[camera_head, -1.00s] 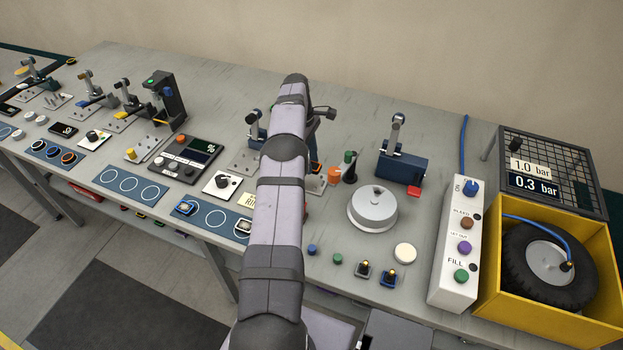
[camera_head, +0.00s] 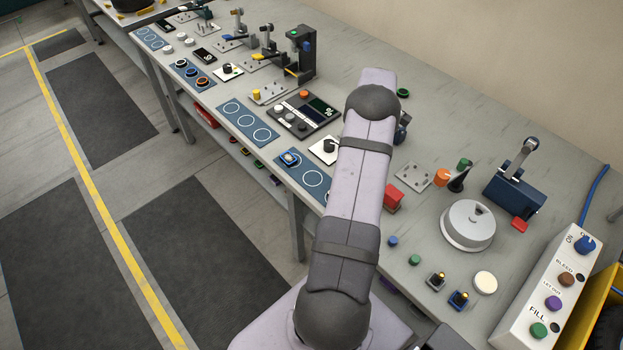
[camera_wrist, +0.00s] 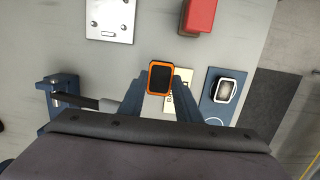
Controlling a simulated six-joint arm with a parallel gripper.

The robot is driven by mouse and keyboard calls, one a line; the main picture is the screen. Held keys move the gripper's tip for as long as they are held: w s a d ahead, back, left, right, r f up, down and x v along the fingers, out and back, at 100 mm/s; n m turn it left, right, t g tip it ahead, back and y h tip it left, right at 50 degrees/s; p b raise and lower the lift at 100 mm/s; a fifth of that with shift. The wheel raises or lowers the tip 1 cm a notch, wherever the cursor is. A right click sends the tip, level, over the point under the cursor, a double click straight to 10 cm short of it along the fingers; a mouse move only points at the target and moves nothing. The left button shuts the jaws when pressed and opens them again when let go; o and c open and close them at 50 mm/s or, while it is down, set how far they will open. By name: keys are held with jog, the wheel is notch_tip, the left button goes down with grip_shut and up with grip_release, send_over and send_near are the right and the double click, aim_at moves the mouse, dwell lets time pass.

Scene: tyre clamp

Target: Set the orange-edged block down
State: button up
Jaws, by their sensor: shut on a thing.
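The orange-edged block (camera_wrist: 160,77) has a dark face and an orange rim. In the wrist view it sits between the two blue-grey fingers of my gripper (camera_wrist: 160,86), which are shut on it. Below it and partly covered lies a pale card (camera_wrist: 181,77) with dark print. I cannot tell the gap between block and bench. In the head view my arm hides the gripper and the block.
A blue strip (camera_wrist: 209,76) with a white-edged block (camera_wrist: 225,90) lies right of the gripper. A red block (camera_wrist: 199,14), a metal plate (camera_wrist: 110,18) and a blue clamp (camera_wrist: 58,92) are around it. The head view shows a round grey lidded thing (camera_head: 467,226) on the bench.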

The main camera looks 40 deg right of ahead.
jog(key=w+a, duration=0.2)
jog(key=a, duration=0.1)
jog(key=w+a+r, duration=0.1)
jog(key=w+a, duration=0.5)
jog(key=shift+a+r, duration=0.25)
jog(key=w+a+r+b, duration=0.1)
jog(key=a, duration=1.4)
jog(key=w+a+r, duration=0.1)
jog(key=a+r, duration=0.1)
jog(key=a, duration=1.3)
jog(key=d+f+m+b, duration=0.1)
jog(key=d, duration=0.6)
jog(key=d+f+m+b, duration=0.1)
jog(key=d+b, duration=0.1)
jog(key=d, duration=0.5)
jog(key=d+f+m+b, duration=0.1)
jog(key=d+b, duration=0.1)
jog(key=d, duration=0.5)
jog(key=shift+w+f, duration=0.35)
jog(key=shift+w, duration=0.05)
jog(key=w+d+r+n+h, duration=0.1)
jog(key=d+r+n, duration=0.2)
jog(key=n, duration=0.9)
notch_tip(320, 180, up, 2)
jog(key=shift+r+t, duration=0.15)
jog(key=shift+t, duration=0.15)
